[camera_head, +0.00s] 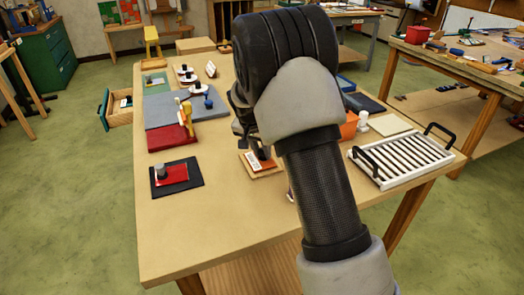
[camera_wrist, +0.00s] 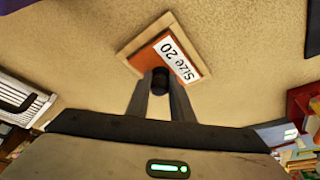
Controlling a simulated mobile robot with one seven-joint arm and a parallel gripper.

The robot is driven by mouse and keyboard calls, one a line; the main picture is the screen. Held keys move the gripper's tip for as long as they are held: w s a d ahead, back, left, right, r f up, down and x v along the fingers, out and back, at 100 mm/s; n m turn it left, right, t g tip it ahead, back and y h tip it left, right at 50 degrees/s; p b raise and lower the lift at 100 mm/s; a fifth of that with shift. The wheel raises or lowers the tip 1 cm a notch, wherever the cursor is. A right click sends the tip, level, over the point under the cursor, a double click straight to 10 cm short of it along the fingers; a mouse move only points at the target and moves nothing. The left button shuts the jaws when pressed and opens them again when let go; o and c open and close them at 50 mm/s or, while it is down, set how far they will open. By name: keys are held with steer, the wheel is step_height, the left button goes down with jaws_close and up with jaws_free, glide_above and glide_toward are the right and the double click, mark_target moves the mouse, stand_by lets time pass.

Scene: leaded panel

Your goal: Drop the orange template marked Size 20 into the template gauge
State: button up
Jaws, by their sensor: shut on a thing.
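The orange template with a white "Size 20" label (camera_wrist: 150,60) and a dark knob (camera_wrist: 160,85) shows in the wrist view. My gripper (camera_wrist: 160,92) is shut on that knob. The template lies over the light wooden template gauge (camera_wrist: 140,36), whose pale border shows around its far edges. Its edges look roughly in line with the gauge. I cannot tell whether it sits down in the recess or is just above it. In the head view, the gauge (camera_head: 264,176) is on the table below my gripper (camera_head: 262,153), and my arm hides part of it.
A red plate with a grey knob (camera_head: 172,175) lies on a black mat at left. A white slatted rack (camera_head: 402,160) with black handles stands at right. An orange bin (camera_head: 348,127) is partly behind my arm. The table's front left (camera_head: 205,235) is clear.

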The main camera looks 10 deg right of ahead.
steer(key=shift+f, duration=0.3)
steer(key=o, duration=1.1)
steer(key=shift+c, duration=0.2)
steer(key=shift+r, duration=0.15)
steer(key=v, duration=1.7)
steer(key=shift+r+p, duration=0.15)
steer(key=shift+p, duration=0.15)
steer(key=s+d+r+n+y+p, duration=0.1)
steer(key=s+d+r+n+p, duration=0.15)
steer(key=s+r, duration=0.55)
steer(key=s+r+n+t+y+p, duration=0.1)
steer(key=s+r+n+p, duration=0.1)
steer(key=s, duration=0.9)
steer(key=s+r+n+p, duration=0.2)
steer(key=s+r+p, duration=0.2)
steer(key=s, duration=0.8)
steer(key=shift+d+t+y+p, duration=0.35)
steer(key=shift+d+t+y, duration=0.05)
steer(key=shift+d, duration=0.05)
